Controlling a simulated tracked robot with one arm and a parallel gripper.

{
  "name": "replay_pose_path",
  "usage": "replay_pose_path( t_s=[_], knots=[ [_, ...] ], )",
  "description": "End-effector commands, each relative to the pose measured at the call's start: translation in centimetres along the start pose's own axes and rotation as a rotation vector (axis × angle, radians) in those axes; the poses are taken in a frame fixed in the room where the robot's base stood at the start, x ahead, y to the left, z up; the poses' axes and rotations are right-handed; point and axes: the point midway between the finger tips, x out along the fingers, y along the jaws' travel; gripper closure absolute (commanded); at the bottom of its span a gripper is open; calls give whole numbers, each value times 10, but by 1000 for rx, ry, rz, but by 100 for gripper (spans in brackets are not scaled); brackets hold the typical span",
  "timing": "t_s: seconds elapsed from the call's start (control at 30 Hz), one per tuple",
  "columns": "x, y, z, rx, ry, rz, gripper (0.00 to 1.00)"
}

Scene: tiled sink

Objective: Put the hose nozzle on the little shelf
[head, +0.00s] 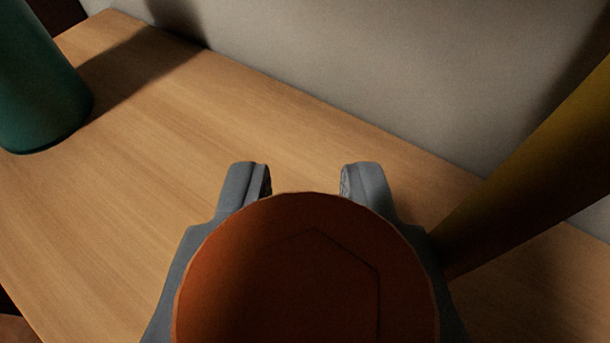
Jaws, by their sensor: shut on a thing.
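My gripper (305,182) shows its two grey fingers pointing away from the camera, over a light wooden board. It is shut on an orange-brown round-ended thing (305,275), which I take to be the hose nozzle. Its wide end faces the camera and hides the rest of it and most of the grip. The wooden board (140,215), which looks like the little shelf, runs along a grey wall. I cannot tell whether the nozzle touches the board.
A green cylinder (35,85) stands on the board at the left. A dark yellow cylindrical thing (540,165) slants in from the right, close to my right finger. The grey wall (390,75) closes the back. The board is bare between the green cylinder and my gripper.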

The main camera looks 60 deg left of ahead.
Motion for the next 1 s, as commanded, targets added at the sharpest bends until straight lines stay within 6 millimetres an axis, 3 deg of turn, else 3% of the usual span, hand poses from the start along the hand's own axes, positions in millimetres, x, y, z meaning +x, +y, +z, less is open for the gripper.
replay_pose_path(
  t_s=[0.47, 0.5, 0.53, 0.87, 1.0],
  knots=[
    [3, 0, 8, -1, 0, 0, 100],
    [3, 0, 8, -1, 1, -1, 71],
    [3, 0, 7, -1, 1, -1, 62],
    [2, 0, 6, -1, 1, -1, 60],
    [-6, 1, 5, 0, 1, 0, 60]
  ],
)
